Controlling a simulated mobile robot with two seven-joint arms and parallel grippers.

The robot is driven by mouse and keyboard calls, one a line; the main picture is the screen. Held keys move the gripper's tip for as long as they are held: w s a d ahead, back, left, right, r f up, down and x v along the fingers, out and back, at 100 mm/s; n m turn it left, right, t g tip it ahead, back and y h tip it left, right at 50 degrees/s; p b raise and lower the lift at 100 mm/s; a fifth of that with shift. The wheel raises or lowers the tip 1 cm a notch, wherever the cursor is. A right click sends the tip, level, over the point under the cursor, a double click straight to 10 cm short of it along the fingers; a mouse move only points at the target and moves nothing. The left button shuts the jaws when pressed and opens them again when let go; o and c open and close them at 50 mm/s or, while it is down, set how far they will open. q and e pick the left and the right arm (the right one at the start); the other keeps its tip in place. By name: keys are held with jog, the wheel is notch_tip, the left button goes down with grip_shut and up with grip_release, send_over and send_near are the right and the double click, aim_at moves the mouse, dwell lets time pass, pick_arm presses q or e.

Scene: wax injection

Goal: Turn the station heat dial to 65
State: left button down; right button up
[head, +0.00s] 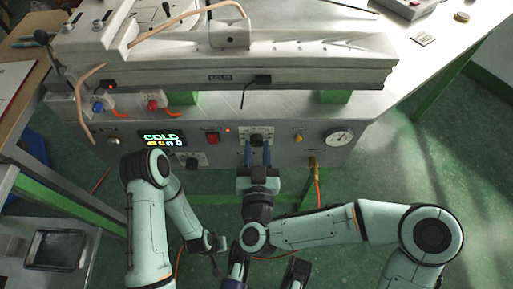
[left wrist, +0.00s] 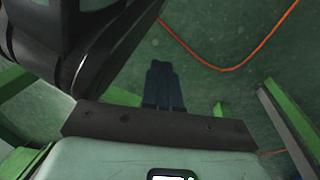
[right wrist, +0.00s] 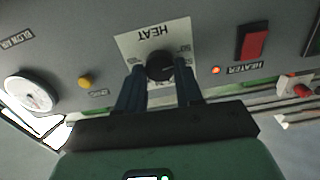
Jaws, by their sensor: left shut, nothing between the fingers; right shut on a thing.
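The heat dial (right wrist: 160,66) is a black round knob on a white plate marked HEAT, upside down in the right wrist view. In the head view the dial (head: 257,139) is on the grey station front. My right gripper (head: 257,156) is shut on the dial, with one blue finger on each side in the right wrist view (right wrist: 160,88). The dial's scale figures are too small to read. The display (head: 162,139) reads COLD in green, with blurred characters below. My left gripper (left wrist: 164,86) is shut and empty over the green floor in the left wrist view.
A red heater switch (right wrist: 253,43) with a lit orange lamp (right wrist: 216,70) is near the dial. A yellow button (right wrist: 85,82) and a white gauge (right wrist: 31,91) are on its other side. A brass fitting with an orange hose (head: 313,168) hangs from the panel.

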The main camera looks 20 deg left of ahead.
jog(key=shift+r+m+p, duration=0.25)
jog(key=shift+m+p, duration=0.25)
jog(key=shift+m, duration=0.3)
pick_arm(q)
jog(key=w+r+t, duration=0.1)
jog(key=w+r, duration=0.2)
pick_arm(e)
jog(key=shift+f+m, duration=0.1)
jog(key=shift+m, duration=0.4)
jog(key=shift+f+m, duration=0.1)
jog(key=shift+m, duration=0.8)
jog(key=m, duration=0.2)
jog(key=shift+w+m+b, duration=0.1)
jog(key=shift+m+b, duration=0.2)
jog(key=shift+b, duration=0.1)
jog(key=m+b, duration=0.1)
jog(key=m, duration=0.2)
jog(key=shift+f+m, duration=0.1)
jog(key=shift+m, duration=0.3)
jog(key=m+b, duration=0.1)
jog(key=m, duration=0.2)
pick_arm(q)
jog(key=s+f+g+b, duration=0.1)
jog(key=s+f+g, duration=0.2)
jog(key=s+f, duration=0.3)
jog(key=shift+s+a+f, duration=0.2)
jog(key=shift+s+a, duration=0.15)
jog(key=shift+s, duration=0.8)
pick_arm(e)
jog(key=shift+m, duration=1.4)
